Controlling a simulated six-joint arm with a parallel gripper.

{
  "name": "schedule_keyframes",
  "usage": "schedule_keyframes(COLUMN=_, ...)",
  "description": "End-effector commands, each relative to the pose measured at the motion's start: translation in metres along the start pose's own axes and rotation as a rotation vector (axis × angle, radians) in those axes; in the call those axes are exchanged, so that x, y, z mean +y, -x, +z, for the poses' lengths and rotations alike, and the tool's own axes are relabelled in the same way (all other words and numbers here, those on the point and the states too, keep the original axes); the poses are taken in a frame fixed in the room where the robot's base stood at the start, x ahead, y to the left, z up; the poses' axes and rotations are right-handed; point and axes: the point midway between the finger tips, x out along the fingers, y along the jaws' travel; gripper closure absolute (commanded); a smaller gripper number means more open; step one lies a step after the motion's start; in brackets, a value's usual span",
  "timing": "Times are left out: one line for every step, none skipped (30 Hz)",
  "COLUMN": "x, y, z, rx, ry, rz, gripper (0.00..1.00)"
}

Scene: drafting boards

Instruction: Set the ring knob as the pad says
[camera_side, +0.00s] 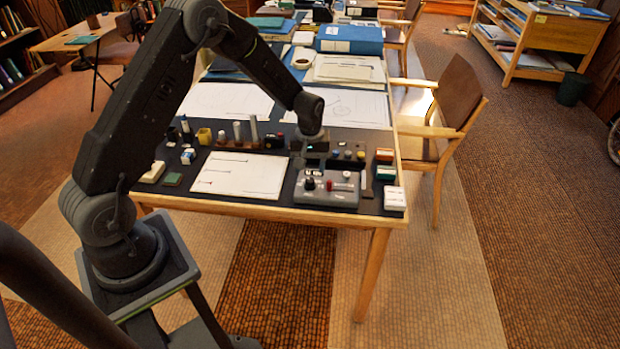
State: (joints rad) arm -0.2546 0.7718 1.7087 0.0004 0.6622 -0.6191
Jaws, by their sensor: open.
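A grey control panel (327,198) lies near the front right of the dark-topped table. A white sheet (240,177) with thin lines and small red marks lies left of the panel. I cannot tell whether it is the pad, and no writing is readable. My gripper (312,152) is open, behind the panel and apart from it; its fingers are small and dark against the table.
Small blocks, bottles and cylinders stand left of my gripper, including a yellow cup (205,136). Coloured boxes (385,172) and a white block (394,199) line the right edge. Drawing sheets (228,101) and a blue box (349,40) lie farther back. A chair (447,115) stands at the right.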

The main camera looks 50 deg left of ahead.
Motion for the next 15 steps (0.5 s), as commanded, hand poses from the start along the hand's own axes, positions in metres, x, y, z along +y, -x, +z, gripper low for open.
schedule_keyframes(x=0.0, y=-0.011, z=0.0, rx=-0.002, ry=0.0, rz=-0.002, gripper=0.45)
schedule_keyframes(x=0.0, y=-0.016, z=0.0, rx=-0.002, ry=0.0, rz=-0.002, gripper=0.45)
schedule_keyframes(x=0.0, y=-0.023, z=0.0, rx=-0.002, ry=0.0, rz=-0.001, gripper=0.45)
schedule_keyframes(x=0.0, y=-0.027, z=0.0, rx=-0.001, ry=0.0, rz=-0.001, gripper=0.45)
schedule_keyframes(x=0.0, y=-0.031, z=0.0, rx=-0.001, ry=0.0, rz=-0.001, gripper=0.45)
schedule_keyframes(x=0.0, y=-0.037, z=0.0, rx=-0.001, ry=-0.001, rz=-0.001, gripper=0.45)
schedule_keyframes(x=0.0, y=-0.04, z=0.0, rx=0.0, ry=-0.001, rz=0.0, gripper=0.45)
schedule_keyframes(x=0.0, y=-0.042, z=0.0, rx=0.0, ry=-0.001, rz=0.0, gripper=0.45)
schedule_keyframes(x=0.0, y=-0.046, z=0.0, rx=-0.001, ry=-0.001, rz=-0.001, gripper=0.45)
schedule_keyframes(x=0.0, y=-0.048, z=0.0, rx=-0.001, ry=-0.001, rz=-0.001, gripper=0.45)
schedule_keyframes(x=0.0, y=-0.049, z=0.0, rx=0.0, ry=-0.001, rz=0.0, gripper=0.45)
schedule_keyframes(x=0.0, y=-0.05, z=0.0, rx=0.001, ry=-0.001, rz=0.0, gripper=0.45)
schedule_keyframes(x=0.0, y=-0.051, z=0.0, rx=0.001, ry=-0.001, rz=0.001, gripper=0.45)
schedule_keyframes(x=0.0, y=-0.052, z=0.0, rx=0.002, ry=-0.001, rz=0.001, gripper=0.45)
schedule_keyframes(x=0.0, y=-0.052, z=0.0, rx=0.002, ry=-0.001, rz=0.001, gripper=0.45)
